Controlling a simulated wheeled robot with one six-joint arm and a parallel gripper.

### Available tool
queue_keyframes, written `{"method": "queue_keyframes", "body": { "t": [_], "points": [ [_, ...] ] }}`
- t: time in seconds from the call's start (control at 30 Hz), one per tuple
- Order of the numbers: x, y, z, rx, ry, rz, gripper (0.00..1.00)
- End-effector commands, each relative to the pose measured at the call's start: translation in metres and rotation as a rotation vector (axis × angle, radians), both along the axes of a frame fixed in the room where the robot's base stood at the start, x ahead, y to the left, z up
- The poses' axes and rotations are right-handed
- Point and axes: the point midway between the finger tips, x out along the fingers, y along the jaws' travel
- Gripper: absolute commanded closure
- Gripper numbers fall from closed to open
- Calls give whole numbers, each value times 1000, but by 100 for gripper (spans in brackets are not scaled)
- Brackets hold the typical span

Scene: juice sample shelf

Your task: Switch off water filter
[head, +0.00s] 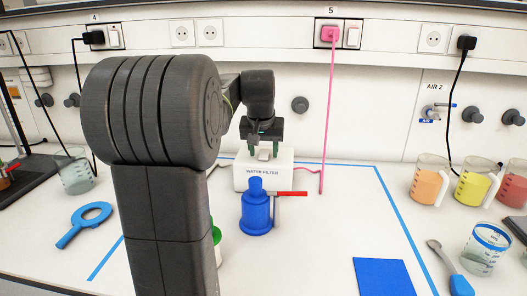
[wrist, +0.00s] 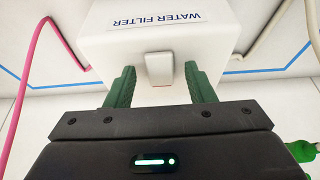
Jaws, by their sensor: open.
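The water filter (head: 263,178) is a white box with a "WATER FILTER" label on its front, standing on the bench in the head view. A small light grey switch (head: 265,154) sits on its top. In the wrist view the filter (wrist: 215,45) fills the upper middle, with the switch (wrist: 160,69) on its face. My gripper (head: 265,156) is over the filter. Its green fingers (wrist: 160,85) are open, one on each side of the switch and apart from it. Nothing is held between them.
A pink cable (head: 327,120) runs from the filter to a pink plug (head: 328,36) at socket 5. Beakers of juice (head: 429,184) stand at right.

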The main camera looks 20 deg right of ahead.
Motion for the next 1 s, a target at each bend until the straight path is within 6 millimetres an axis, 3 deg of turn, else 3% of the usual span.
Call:
{"method": "queue_keyframes", "body": {
  "t": [0.3, 0.53, 1.0],
  "points": [
    [1, 0, -2, 0, 0, 0, 53],
    [1, 0, -2, 0, 0, 0, 96],
    [4, -2, 6, 49, 80, 0, 96]
  ]
}}
